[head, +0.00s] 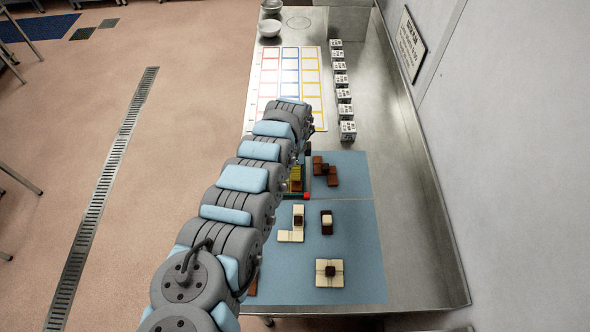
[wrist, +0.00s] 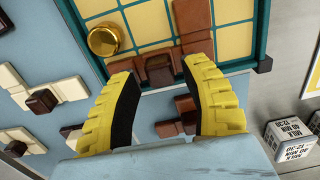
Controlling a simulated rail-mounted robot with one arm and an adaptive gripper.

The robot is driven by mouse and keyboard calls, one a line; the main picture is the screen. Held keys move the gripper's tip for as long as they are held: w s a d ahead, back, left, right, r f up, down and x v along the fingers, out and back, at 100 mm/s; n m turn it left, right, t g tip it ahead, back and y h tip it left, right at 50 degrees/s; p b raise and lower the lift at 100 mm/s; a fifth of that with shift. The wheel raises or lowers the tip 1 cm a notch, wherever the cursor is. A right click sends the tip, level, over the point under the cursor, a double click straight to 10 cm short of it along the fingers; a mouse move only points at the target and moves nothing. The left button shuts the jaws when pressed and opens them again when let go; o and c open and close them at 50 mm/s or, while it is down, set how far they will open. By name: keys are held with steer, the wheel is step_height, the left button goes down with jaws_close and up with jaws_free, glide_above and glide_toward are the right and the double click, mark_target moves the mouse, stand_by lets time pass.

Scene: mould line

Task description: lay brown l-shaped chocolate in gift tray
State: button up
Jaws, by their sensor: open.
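The gift tray (wrist: 262,66) has a teal rim and yellow cells; in the wrist view it fills the top, and in the head view my arm mostly hides it. Brown chocolate with a raised dark block (wrist: 160,68) lies in the tray along its near rim, with a brown strip (wrist: 192,22) running up from it. It looks L-shaped, but its outline is partly cut off. A round gold piece (wrist: 104,39) sits in the tray to its left. My gripper (wrist: 168,68) is open, its yellow fingers either side of the block; whether they touch it cannot be told.
Another brown piece (head: 325,173) lies on the blue mat (head: 358,240) right of the tray. Cream pieces with dark blocks (head: 329,271) lie on the mat nearby. White printed cubes (head: 347,130) line the bench's right side, by a colour-ruled sheet (head: 311,77). A wall stands at right.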

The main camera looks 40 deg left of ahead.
step_height(320, 180, up, 10)
stand_by(0.6)
steer(key=shift+r, duration=0.1)
stand_by(0.3)
